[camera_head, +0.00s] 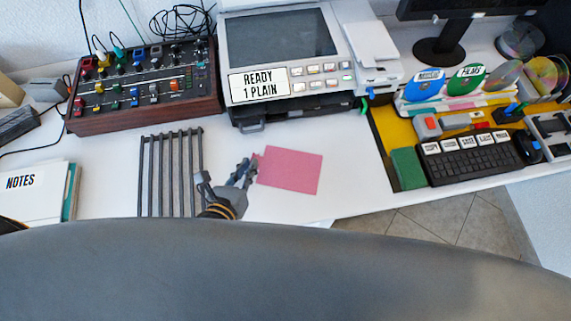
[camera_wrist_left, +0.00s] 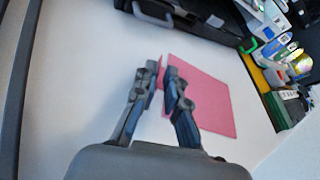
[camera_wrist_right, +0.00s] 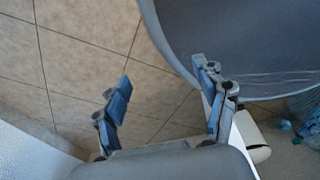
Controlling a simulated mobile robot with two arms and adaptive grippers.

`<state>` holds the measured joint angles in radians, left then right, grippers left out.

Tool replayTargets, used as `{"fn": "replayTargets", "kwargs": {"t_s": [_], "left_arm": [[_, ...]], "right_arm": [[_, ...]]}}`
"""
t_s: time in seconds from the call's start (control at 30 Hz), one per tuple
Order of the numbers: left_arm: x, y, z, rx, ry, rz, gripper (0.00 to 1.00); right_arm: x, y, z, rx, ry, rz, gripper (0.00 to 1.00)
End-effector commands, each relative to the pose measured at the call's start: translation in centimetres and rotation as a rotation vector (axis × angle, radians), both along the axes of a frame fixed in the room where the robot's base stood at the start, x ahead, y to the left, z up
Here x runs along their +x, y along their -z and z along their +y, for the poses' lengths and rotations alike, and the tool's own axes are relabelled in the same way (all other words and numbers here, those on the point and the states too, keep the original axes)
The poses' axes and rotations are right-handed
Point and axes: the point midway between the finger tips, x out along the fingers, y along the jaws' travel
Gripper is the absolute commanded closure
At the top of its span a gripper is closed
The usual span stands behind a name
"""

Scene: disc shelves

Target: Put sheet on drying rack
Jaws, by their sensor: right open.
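The pink sheet (camera_head: 292,170) lies flat on the white desk, just right of my left gripper (camera_head: 250,170). In the left wrist view, the sheet (camera_wrist_left: 208,98) runs behind my right-hand finger, and a narrow pink strip shows between the fingertips (camera_wrist_left: 161,75). The fingertips are close together; whether they pinch the sheet's edge is unclear. The drying rack (camera_head: 167,175), a row of dark grey bars, is left of my left gripper, its near end hidden by my own body. My right gripper (camera_wrist_right: 162,80) is open and empty, above the tiled floor.
A printer (camera_head: 285,60) reading "READY 1 PLAIN" stands behind the sheet. A control box (camera_head: 145,85) with knobs stands behind the rack. Notes (camera_head: 30,190) lie at the left. A keyboard (camera_head: 470,158) and a yellow mat with discs are at the right.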

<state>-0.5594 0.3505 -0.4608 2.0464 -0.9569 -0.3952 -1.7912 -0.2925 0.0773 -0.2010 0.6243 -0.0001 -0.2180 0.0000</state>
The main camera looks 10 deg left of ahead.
Motion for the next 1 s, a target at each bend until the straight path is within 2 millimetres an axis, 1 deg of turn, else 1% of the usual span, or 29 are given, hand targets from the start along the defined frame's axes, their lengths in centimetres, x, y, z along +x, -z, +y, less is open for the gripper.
{"fn": "replayTargets", "kwargs": {"t_s": [0.03, 0.1, 0.2, 0.37, 0.4, 0.43, 0.47, 0.87, 1.0], "left_arm": [[0.7, 0.2, -0.2, 0.0, 0.0, -0.002, 0.88], [1.3, 0.4, -0.3, 0.0, 0.0, -0.001, 0.88], [1.7, 0.7, -0.4, -0.001, 0.0, 0.001, 0.88], [1.6, 0.7, -0.4, -0.001, 0.0, 0.001, 0.88], [1.6, 0.7, -0.4, -0.001, 0.0, 0.001, 0.9], [1.6, 0.7, -0.4, -0.001, 0.0, 0.001, 0.97], [1.6, 0.7, -0.4, -0.001, 0.0, 0.001, 1.0], [1.6, 0.7, -0.4, 0.0, 0.0, 0.001, 1.0], [1.7, 0.0, -0.3, 0.002, 0.001, 0.0, 1.0]], "right_arm": [[-0.5, -0.1, -0.2, -0.003, 0.0, 0.008, 0.28], [-1.0, -0.2, -0.3, -0.004, 0.0, 0.015, 0.28], [-1.5, -0.1, -0.5, -0.007, 0.001, 0.022, 0.28], [-1.5, -0.1, -0.6, -0.008, 0.001, 0.023, 0.28], [-1.5, -0.1, -0.6, -0.008, 0.001, 0.022, 0.28], [-1.4, -0.1, -0.6, -0.008, 0.001, 0.022, 0.28], [-1.4, -0.1, -0.6, -0.008, 0.001, 0.022, 0.28], [-0.8, -0.2, -0.5, -0.007, 0.001, 0.013, 0.28], [-0.8, -0.4, -0.5, -0.006, 0.001, 0.013, 0.28]]}}
